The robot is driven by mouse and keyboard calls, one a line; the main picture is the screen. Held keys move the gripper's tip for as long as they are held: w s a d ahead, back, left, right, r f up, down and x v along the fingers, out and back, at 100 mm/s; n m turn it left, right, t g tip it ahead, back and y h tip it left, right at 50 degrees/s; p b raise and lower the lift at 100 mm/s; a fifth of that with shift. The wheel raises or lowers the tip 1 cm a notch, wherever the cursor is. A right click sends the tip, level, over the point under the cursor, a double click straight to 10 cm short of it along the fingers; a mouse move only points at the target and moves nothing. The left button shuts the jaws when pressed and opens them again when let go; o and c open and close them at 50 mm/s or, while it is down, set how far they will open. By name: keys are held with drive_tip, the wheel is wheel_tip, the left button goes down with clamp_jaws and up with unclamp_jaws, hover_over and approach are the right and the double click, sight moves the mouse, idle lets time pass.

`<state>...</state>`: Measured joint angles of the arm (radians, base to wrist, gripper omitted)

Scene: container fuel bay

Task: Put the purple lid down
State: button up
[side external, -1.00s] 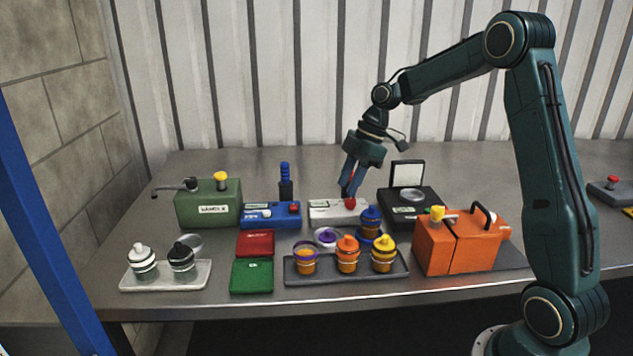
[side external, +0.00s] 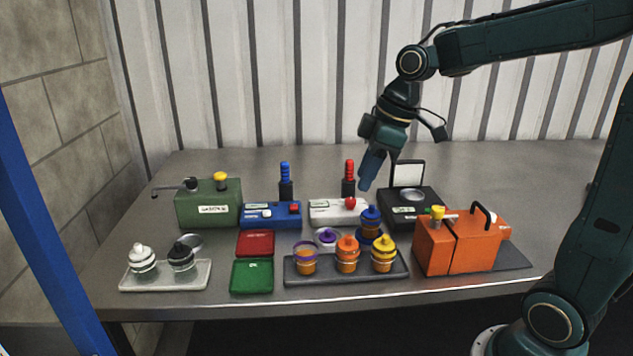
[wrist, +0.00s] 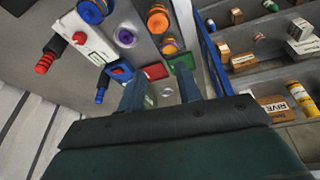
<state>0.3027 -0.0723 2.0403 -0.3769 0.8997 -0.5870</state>
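The purple lid (side external: 327,236) rests on a small pale dish on the table, behind the grey tray. It also shows in the wrist view (wrist: 125,38). The jar with a purple rim (side external: 306,260) stands lidless at the left end of the grey tray (side external: 345,279). My gripper (side external: 368,183) is in the air above the table, behind the purple lid and to its right. In the wrist view its two fingers (wrist: 160,82) are apart with nothing between them. It is clear of the lid.
A white box (side external: 330,212), a blue box (side external: 270,215) and a black scale-like device (side external: 410,211) stand nearby. Orange-lidded (side external: 347,254) and yellow-lidded jars (side external: 384,254) share the tray.

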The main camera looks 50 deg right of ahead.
drive_tip(key=s+a+m+t+h, duration=0.1)
drive_tip(key=s+a+m, duration=0.1)
drive_tip(key=s, duration=0.6)
drive_tip(key=s+a+m+t, duration=0.1)
drive_tip(key=s+m, duration=0.4)
drive_tip(key=s, duration=0.4)
drive_tip(key=shift+a+h, duration=0.35)
drive_tip(key=shift+h, duration=0.05)
